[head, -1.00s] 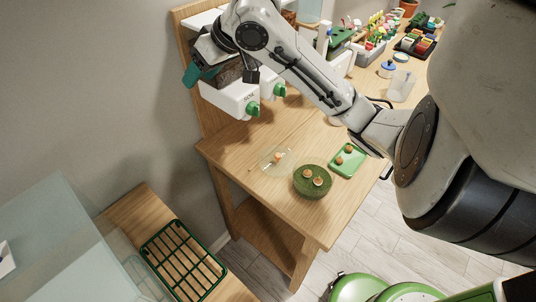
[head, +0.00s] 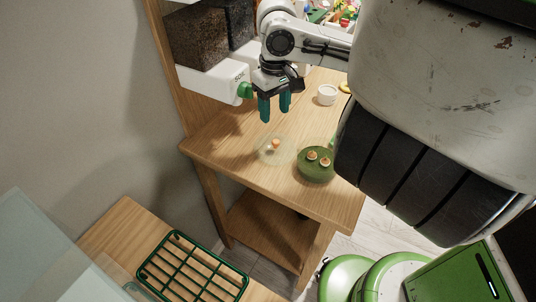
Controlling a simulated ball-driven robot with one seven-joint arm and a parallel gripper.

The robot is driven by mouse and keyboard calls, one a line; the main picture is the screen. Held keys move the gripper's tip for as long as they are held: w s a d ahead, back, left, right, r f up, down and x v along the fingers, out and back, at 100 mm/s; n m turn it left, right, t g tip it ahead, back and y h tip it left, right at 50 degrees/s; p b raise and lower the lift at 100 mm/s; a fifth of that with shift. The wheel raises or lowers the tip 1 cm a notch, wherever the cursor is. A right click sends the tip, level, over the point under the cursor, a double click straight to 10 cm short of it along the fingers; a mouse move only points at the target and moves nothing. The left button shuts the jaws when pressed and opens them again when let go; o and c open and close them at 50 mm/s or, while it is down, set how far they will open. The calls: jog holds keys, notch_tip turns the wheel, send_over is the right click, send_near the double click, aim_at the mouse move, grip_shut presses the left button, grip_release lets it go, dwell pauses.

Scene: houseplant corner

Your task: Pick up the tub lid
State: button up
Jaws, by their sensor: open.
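A clear, thin, roundish piece (head: 264,156), which looks like the tub lid, lies flat on the wooden table near its front left. A small orange-brown bulb-like thing (head: 276,144) sits on it or is seen through it; I cannot tell which. My gripper (head: 275,112) has teal fingers pointing down, apart and empty. It hangs above the table, behind the clear piece in the picture, touching nothing that I can see.
A round green dish (head: 316,171) with two small bulb-like things stands right of the clear piece. A white cup (head: 327,95) is farther back. The white soil dispenser (head: 218,87) is left of my gripper. A green rack (head: 192,268) lies on a lower wooden surface.

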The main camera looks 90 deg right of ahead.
send_over(276, 140)
jog(key=f, duration=0.5)
jog(key=shift+w+a+f, duration=0.1)
jog(key=shift+w+a, duration=0.15)
jog(key=shift+w, duration=0.05)
jog(key=shift+s+d+f, duration=0.1)
jog(key=shift+s+f, duration=0.05)
jog(key=shift+f, duration=1.25)
jog(key=shift+s+d+f, duration=0.1)
jog(key=shift+f, duration=1.25)
grip_shut()
